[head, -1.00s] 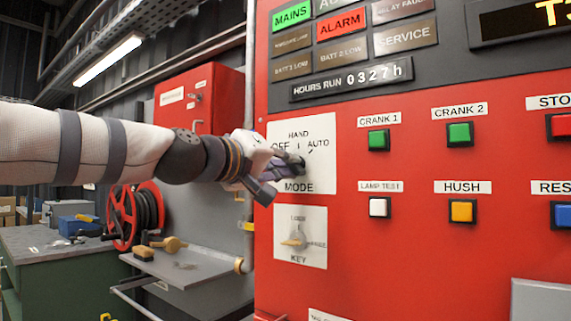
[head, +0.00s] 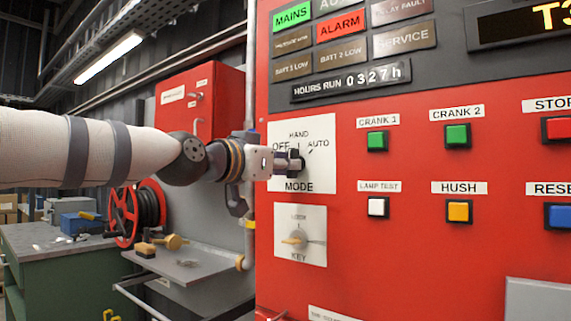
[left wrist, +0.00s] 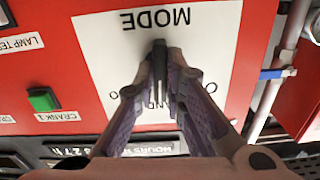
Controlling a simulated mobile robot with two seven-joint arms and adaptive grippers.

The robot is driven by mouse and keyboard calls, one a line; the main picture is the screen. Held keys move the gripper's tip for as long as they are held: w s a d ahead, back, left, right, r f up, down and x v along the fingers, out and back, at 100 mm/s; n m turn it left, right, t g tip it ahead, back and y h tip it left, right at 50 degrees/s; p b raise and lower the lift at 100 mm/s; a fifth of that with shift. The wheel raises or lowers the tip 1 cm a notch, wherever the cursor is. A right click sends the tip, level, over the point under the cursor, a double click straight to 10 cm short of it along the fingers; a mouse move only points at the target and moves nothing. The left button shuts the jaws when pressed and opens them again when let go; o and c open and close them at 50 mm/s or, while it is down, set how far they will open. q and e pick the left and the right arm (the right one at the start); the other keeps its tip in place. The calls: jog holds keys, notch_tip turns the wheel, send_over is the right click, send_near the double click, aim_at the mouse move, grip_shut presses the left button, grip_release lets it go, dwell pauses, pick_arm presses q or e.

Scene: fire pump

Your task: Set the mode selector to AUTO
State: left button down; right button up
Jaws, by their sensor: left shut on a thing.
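The mode selector is a dark knob (head: 297,161) on a white plate (head: 320,180) marked OFF, HAND and AUTO, with MODE below. My left gripper (head: 289,162) is shut on the knob and hides much of it in the head view. In the left wrist view the plate is upside down, and the fingers (left wrist: 161,85) close on both sides of the dark knob (left wrist: 159,55). The fingers cover part of the lettering, so which mark the knob points at cannot be told. My right gripper is not in view.
A key switch (head: 298,237) sits just below the mode plate. Coloured push buttons, such as CRANK 1 (head: 376,141) and LAMP TEST (head: 377,207), are to the right. A vertical pipe (head: 250,60) runs along the panel's left edge, near my wrist.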

pick_arm(q)
jog(key=shift+m, duration=4.3)
jog(key=c, duration=1.7)
grip_release()
jog(key=shift+o, duration=0.2)
jog(key=v, duration=0.7)
jog(key=shift+s+a, duration=0.15)
jog(key=shift+a, duration=0.05)
